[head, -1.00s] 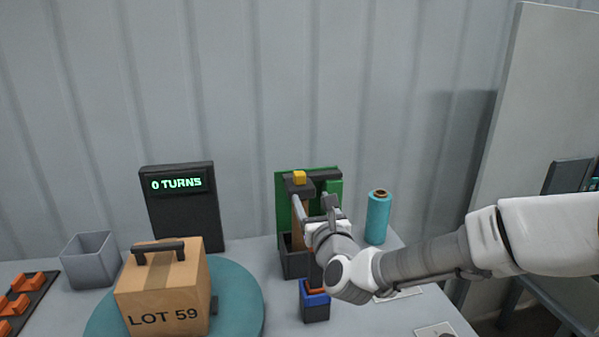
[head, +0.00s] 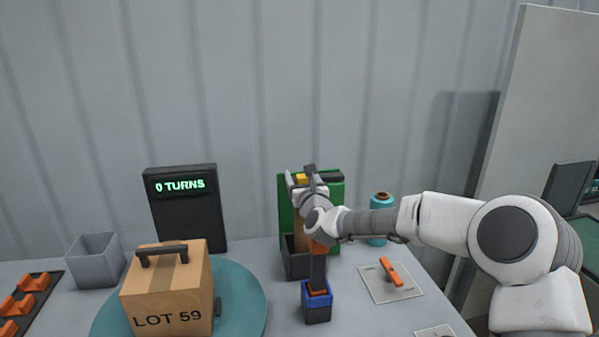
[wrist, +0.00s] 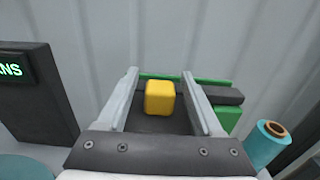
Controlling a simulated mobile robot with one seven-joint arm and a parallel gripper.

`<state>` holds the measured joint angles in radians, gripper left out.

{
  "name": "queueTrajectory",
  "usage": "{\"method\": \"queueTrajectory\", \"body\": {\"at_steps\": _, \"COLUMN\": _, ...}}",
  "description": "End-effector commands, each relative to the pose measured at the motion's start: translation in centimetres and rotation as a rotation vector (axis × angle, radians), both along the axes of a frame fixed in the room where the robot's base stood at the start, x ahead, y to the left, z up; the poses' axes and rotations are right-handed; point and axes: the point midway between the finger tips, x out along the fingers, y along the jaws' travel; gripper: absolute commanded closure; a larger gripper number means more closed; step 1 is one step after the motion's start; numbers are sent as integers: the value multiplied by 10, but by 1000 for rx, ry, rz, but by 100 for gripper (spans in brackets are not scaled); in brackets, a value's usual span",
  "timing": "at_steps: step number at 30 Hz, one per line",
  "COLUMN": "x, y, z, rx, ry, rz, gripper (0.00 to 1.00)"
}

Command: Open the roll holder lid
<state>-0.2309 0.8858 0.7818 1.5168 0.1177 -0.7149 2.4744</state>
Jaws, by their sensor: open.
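The roll holder (head: 338,211) stands at the back of the table, a green frame with a dark top and a dark box at its foot. A yellow block (wrist: 160,98) sits on the dark lid (wrist: 158,125) in the wrist view. In the head view the yellow block (head: 301,178) is partly hidden by my arm. My gripper (wrist: 162,78) is open, with one finger on each side of the yellow block and a gap on both sides. A teal roll (wrist: 262,143) stands to the right of the holder.
A box marked LOT 59 (head: 168,295) sits on a teal turntable (head: 240,300) at left, before a "0 TURNS" display (head: 187,215). A blue-topped holder (head: 317,305) with an orange-and-black tool stands in front. An orange-handled item (head: 391,272) lies on a white plate at right.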

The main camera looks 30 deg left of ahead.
Motion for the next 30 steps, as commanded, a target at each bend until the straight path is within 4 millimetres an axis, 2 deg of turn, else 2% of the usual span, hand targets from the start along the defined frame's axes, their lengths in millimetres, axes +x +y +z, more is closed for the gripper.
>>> {"method": "queueTrajectory", "body": {"at_steps": 6, "x": 11, "y": 10, "z": 0, "rx": 0, "ry": 0, "rz": 1, "gripper": 32}}
{"method": "queueTrajectory", "body": {"at_steps": 17, "x": 13, "y": 11, "z": 0, "rx": -1, "ry": -1, "rz": 1, "gripper": 32}}
{"method": "queueTrajectory", "body": {"at_steps": 28, "x": 13, "y": 11, "z": 0, "rx": -1, "ry": -1, "rz": 1, "gripper": 99}}
{"method": "queueTrajectory", "body": {"at_steps": 30, "x": 13, "y": 11, "z": 0, "rx": -1, "ry": -1, "rz": 1, "gripper": 100}}
